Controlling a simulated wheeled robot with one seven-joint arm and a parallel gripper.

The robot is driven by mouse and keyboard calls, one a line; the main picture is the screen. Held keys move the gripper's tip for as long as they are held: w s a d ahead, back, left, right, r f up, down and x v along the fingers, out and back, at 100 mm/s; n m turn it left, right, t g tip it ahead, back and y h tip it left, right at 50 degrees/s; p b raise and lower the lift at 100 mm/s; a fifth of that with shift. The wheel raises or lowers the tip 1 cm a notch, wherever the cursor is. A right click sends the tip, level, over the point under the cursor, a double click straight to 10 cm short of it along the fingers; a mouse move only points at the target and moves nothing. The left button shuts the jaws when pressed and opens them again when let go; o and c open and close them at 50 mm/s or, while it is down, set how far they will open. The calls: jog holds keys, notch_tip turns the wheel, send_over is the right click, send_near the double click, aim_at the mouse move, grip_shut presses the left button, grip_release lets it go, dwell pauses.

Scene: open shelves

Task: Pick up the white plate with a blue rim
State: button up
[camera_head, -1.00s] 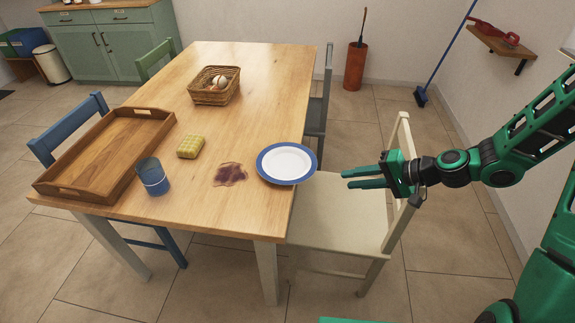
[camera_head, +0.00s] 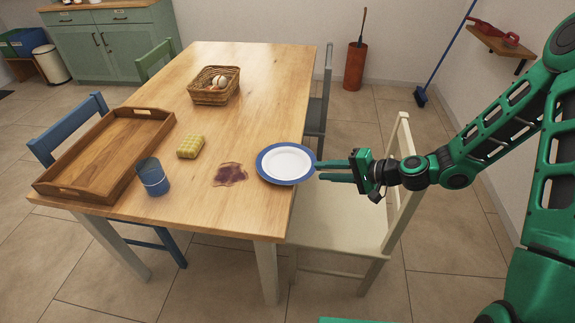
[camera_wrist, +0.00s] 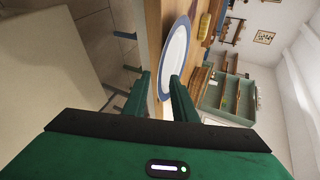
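The white plate with a blue rim (camera_head: 286,162) lies flat at the right edge of the wooden table, its rim close to or over the edge. My gripper (camera_head: 318,171) reaches in from the right with its fingertips at the plate's right rim. In the wrist view the plate (camera_wrist: 175,52) shows just ahead of the fingers, and my gripper (camera_wrist: 163,84) has its two fingers apart with a gap between them. The near rim of the plate appears at or just entering that gap. I cannot tell whether the fingers touch it.
A dark spill (camera_head: 229,174) lies left of the plate. A blue cup (camera_head: 153,178), a yellow sponge (camera_head: 190,147), a wooden tray (camera_head: 110,150) and an egg basket (camera_head: 213,86) stand on the table (camera_head: 255,120). A cream chair (camera_head: 340,222) stands below my gripper.

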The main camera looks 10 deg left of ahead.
jog(key=x, duration=0.4)
grip_shut()
jog(key=shift+r, duration=0.1)
jog(key=shift+r, duration=0.1)
